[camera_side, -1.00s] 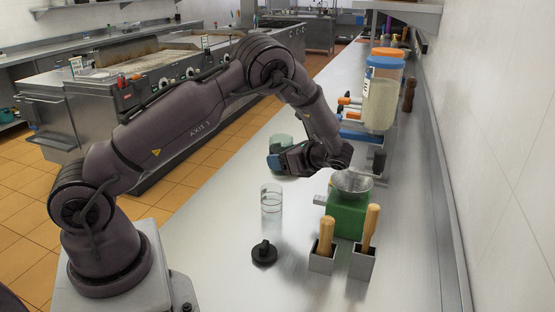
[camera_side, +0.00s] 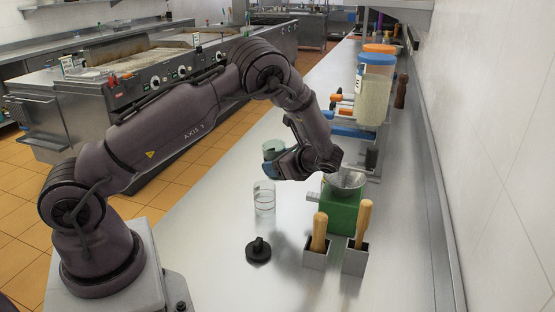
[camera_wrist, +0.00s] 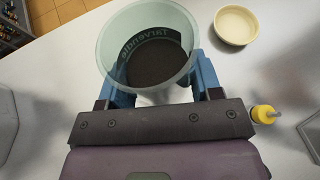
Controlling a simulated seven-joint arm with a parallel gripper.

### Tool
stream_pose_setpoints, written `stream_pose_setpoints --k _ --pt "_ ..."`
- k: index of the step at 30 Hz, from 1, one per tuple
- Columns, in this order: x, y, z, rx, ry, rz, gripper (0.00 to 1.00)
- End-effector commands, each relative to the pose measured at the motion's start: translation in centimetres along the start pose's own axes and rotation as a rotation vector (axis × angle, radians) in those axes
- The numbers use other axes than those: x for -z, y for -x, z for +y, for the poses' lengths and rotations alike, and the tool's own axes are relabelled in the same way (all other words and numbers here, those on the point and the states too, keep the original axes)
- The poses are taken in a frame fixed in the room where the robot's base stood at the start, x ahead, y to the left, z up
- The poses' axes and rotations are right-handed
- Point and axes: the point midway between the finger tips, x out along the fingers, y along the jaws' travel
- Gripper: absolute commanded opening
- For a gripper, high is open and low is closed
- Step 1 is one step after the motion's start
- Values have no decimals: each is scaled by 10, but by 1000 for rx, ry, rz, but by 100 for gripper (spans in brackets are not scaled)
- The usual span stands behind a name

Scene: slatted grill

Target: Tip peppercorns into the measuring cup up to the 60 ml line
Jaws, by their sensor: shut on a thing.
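My gripper (camera_side: 277,165) is shut on a clear, greenish jar (camera_side: 273,148), behind my wrist in the side view. In the wrist view the jar (camera_wrist: 107,52) sits between my blue fingers (camera_wrist: 158,84), its open mouth toward the camera. Dark peppercorns (camera_wrist: 152,64) lie at its bottom, and a dark label shows on its wall. The clear measuring cup (camera_side: 264,199) stands upright on the counter, nearer the side camera than the jar. It looks empty, with faint markings too small to read. I cannot make it out in the wrist view.
A black knobbed lid (camera_side: 258,249) lies in front of the cup. To the right stand a green scale (camera_side: 343,214) with a metal bowl (camera_side: 347,181) and two holders with wooden handles (camera_side: 319,232). A tall dispenser (camera_side: 374,92) stands behind. The wrist view shows a cream bowl (camera_wrist: 236,26).

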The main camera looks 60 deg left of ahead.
Motion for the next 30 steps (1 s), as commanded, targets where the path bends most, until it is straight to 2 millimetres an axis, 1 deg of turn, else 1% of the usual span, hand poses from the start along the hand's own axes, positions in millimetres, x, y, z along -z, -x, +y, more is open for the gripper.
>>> stream_pose_setpoints --k 8,19,30 --pt "0 4 -8 72 164 74 28" --pt "2 8 -17 228 530 240 28" --pt "10 5 -17 354 822 371 28"
